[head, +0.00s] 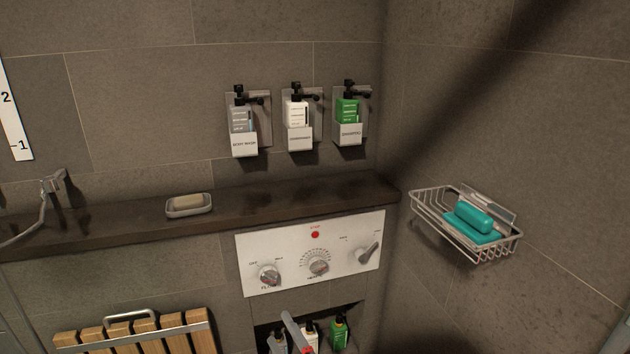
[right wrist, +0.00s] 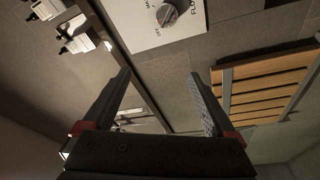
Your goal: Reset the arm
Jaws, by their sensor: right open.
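My right gripper (right wrist: 160,76) is open in the right wrist view. Its two dark fingers are spread wide, with nothing held between them. Beyond the fingertips are the grey tiled wall and the lower part of the white control panel (right wrist: 160,22) with a knob. In the head view a slim grey bar at the bottom edge, in front of the niche bottles, looks like a part of my right gripper; the rest of it is out of frame. My left gripper is in neither view.
The control panel (head: 310,282) sits below a dark ledge (head: 290,202) with a soap dish (head: 188,211). Three dispensers, including a green one (head: 348,112), hang above. A wire basket (head: 466,250) holds teal soap (head: 473,216). A slatted wooden seat (head: 150,340) and niche bottles (head: 339,333) are below.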

